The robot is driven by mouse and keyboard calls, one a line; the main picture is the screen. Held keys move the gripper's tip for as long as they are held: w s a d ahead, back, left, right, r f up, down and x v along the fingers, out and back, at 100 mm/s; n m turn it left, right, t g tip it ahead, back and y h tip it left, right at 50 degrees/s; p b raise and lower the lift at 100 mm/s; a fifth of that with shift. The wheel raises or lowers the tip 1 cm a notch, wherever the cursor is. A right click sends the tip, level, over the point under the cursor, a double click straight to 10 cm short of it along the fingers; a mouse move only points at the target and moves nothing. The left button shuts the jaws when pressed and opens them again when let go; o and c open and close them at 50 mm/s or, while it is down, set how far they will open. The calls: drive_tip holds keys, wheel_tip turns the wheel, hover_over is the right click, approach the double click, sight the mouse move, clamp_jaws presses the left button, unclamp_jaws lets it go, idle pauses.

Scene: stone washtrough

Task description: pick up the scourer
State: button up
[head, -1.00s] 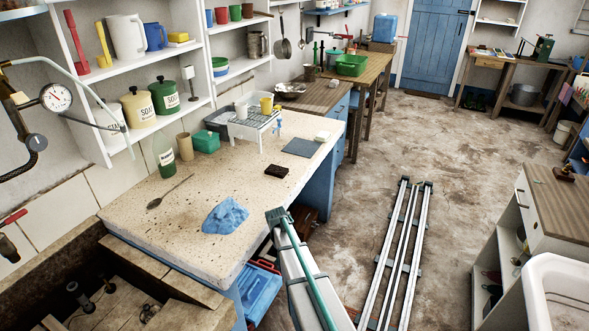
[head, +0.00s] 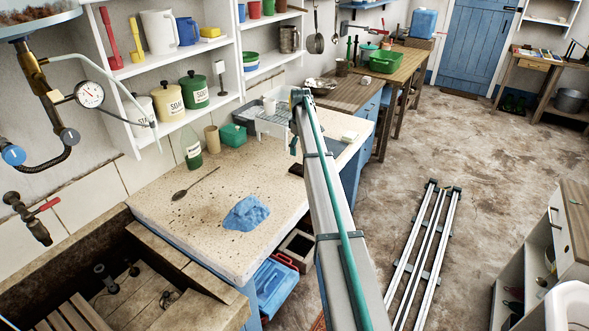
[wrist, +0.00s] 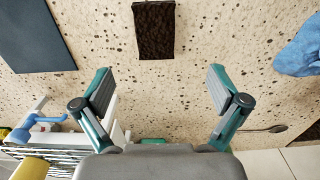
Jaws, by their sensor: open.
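The scourer is a dark brown, rough rectangular block (wrist: 154,30) lying flat on the speckled stone counter. In the head view it (head: 297,169) is mostly hidden behind my arm. My gripper (wrist: 159,80) is open and empty above the counter. In the wrist view the scourer lies beyond the fingertips, roughly centred between them and apart from both. In the head view my arm hides most of the gripper.
A blue cloth (head: 246,212) and a spoon (head: 196,183) lie on the counter (head: 170,205). A grey flat mat (wrist: 34,36) is on the scourer's left in the wrist view. A wire rack (wrist: 60,150) with cups stands near my gripper. The counter around the scourer is clear.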

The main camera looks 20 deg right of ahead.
drive_tip(key=p, duration=0.1)
hover_over(301, 169)
drive_tip(key=f, duration=0.5)
drive_tip(key=shift+a+f, duration=0.25)
drive_tip(key=shift+w+d+f+p, duration=0.15)
drive_tip(key=shift+f+p, duration=0.55)
drive_tip(key=shift+f, duration=0.6)
drive_tip(key=shift+d+f+p, duration=0.1)
drive_tip(key=shift+f+p, duration=0.6)
drive_tip(key=shift+f, duration=0.55)
drive_tip(key=c, duration=0.9)
